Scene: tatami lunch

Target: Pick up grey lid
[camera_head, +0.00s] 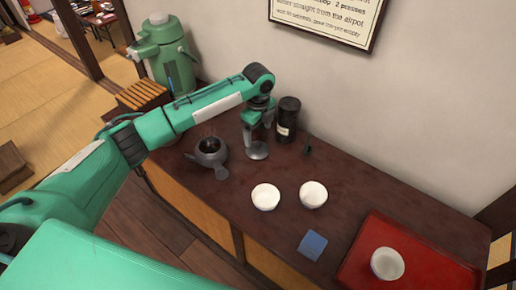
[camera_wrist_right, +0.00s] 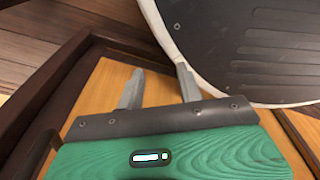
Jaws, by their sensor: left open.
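The grey lid (camera_head: 257,151) is a small round disc on the dark counter, between the teapot and the black canister. My left gripper (camera_head: 258,135) points down directly above the lid, its fingers apart. The fingertips are close to the lid; I cannot tell if they touch it. The grey teapot (camera_head: 211,153) stands uncovered to the left, with a dark opening and its handle towards the front. My right gripper (camera_wrist_right: 158,85) shows in the right wrist view with its fingers apart and nothing between them.
A black canister (camera_head: 288,118) stands just right of my left gripper. Two white bowls (camera_head: 265,196) (camera_head: 313,194), a blue cloth (camera_head: 312,245) and a red tray (camera_head: 425,275) with a white cup (camera_head: 387,263) lie to the front right. A green airpot (camera_head: 165,55) stands behind my left arm.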

